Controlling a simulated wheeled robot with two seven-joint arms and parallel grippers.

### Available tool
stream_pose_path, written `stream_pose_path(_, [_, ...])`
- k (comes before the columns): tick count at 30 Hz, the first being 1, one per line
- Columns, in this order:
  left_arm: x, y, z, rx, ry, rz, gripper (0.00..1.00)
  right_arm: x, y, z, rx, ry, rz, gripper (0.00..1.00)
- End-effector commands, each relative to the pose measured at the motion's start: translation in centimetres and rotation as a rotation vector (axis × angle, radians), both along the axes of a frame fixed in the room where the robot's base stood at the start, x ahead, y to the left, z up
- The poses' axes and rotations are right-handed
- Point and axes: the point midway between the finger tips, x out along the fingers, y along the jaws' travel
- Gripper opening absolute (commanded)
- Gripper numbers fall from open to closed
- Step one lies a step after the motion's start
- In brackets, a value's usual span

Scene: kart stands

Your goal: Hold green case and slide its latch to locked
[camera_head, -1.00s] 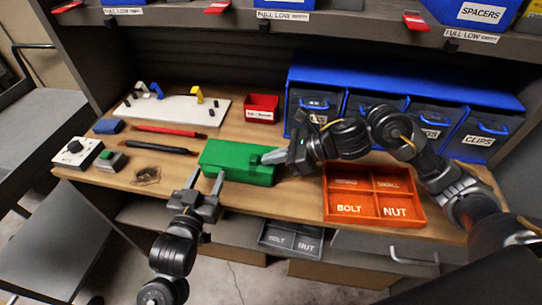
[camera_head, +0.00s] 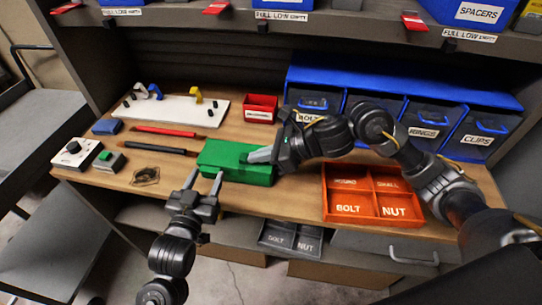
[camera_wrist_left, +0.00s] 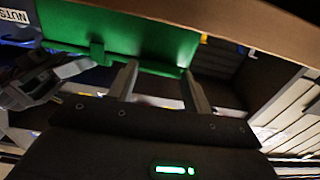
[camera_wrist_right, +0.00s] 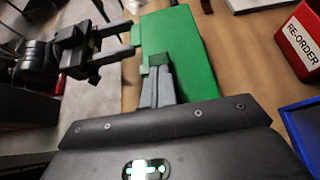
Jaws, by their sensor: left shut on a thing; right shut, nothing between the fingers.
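The green case (camera_head: 210,156) lies flat on the wooden bench, near its front edge. My left gripper (camera_head: 205,176) is at the case's front left, its two fingers shut on the case's near edge. The left wrist view shows the green case (camera_wrist_left: 110,28) beyond these fingers (camera_wrist_left: 159,70). My right gripper (camera_head: 250,157) is shut and empty, its fingertips low over the top of the case. In the right wrist view, its joined fingertips (camera_wrist_right: 157,72) are against or just beside a small green block, seemingly the latch (camera_wrist_right: 156,59). Whether the latch is locked cannot be told.
An orange divided tray (camera_head: 352,222) stands right of the case. A red bin (camera_head: 261,108) and blue drawers (camera_head: 400,92) stand behind. A red pen (camera_head: 165,131), a black pen (camera_head: 160,147) and a control box (camera_head: 77,152) lie to the left.

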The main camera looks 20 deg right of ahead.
Motion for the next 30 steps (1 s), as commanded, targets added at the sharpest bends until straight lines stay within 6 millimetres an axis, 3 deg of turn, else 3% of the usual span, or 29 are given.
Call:
stream_pose_path(5, [-0.2,-0.3,0.0,0.000,-0.001,-0.008,0.18,-0.4,-0.8,-0.1,0.000,0.000,-0.001,0.00])
stream_pose_path(10, [-0.1,-0.2,0.0,0.001,0.000,-0.006,0.18,-1.7,-3.7,-0.2,-0.005,0.001,-0.004,0.00])
stream_pose_path(21, [-0.1,-0.1,0.0,0.001,0.000,-0.004,0.18,-4.5,-9.6,3.7,-0.004,-0.001,-0.002,0.00])
stream_pose_path(30, [-0.1,-0.1,0.0,0.000,-0.001,-0.003,0.18,-5.5,-11.4,5.0,0.000,0.000,0.000,0.00])
